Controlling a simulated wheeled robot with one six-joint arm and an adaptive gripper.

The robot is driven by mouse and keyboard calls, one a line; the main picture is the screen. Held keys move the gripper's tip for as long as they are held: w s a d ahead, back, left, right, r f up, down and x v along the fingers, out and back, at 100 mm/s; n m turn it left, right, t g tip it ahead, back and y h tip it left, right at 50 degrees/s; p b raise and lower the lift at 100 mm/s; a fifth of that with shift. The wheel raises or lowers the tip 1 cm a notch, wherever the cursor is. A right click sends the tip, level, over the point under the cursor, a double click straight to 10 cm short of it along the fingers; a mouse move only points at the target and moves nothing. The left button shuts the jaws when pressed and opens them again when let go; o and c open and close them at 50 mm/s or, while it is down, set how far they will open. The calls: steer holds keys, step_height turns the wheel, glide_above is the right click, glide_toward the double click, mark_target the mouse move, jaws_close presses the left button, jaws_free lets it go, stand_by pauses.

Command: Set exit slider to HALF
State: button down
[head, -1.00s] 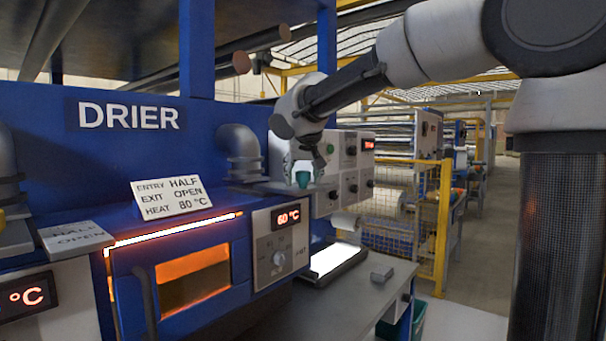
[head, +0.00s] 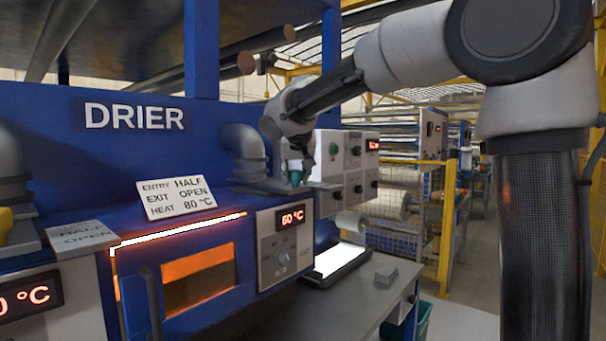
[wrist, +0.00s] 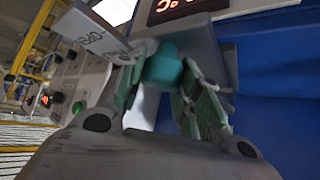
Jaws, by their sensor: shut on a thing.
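My gripper (head: 296,170) is at the right end of the drier's top, beside the grey elbow pipe. It is shut on a teal knob (head: 294,178), which I take to be the exit slider's. In the wrist view, the teal knob (wrist: 162,68) sits between the green-padded fingers (wrist: 165,100). A grey plate with partly hidden lettering (wrist: 92,38) lies beside it; the slider's exact position on its scale cannot be read. The white sign (head: 178,197) reads ENTRY HALF, EXIT OPEN, HEAT 80 °C.
At left, a yellow knob (head: 5,222) stands by a HALF/OPEN plate (head: 82,238). The drier's display (head: 292,217) reads 60 °C above a dial (head: 284,257). A switch box (head: 345,160) stands close behind my gripper. A yellow fence (head: 446,215) is at right.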

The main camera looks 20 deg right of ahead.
steer(key=c, duration=1)
jaws_free()
steer(key=shift+c, duration=0.2)
steer(key=v, duration=1.2)
steer(key=shift+f, duration=0.1)
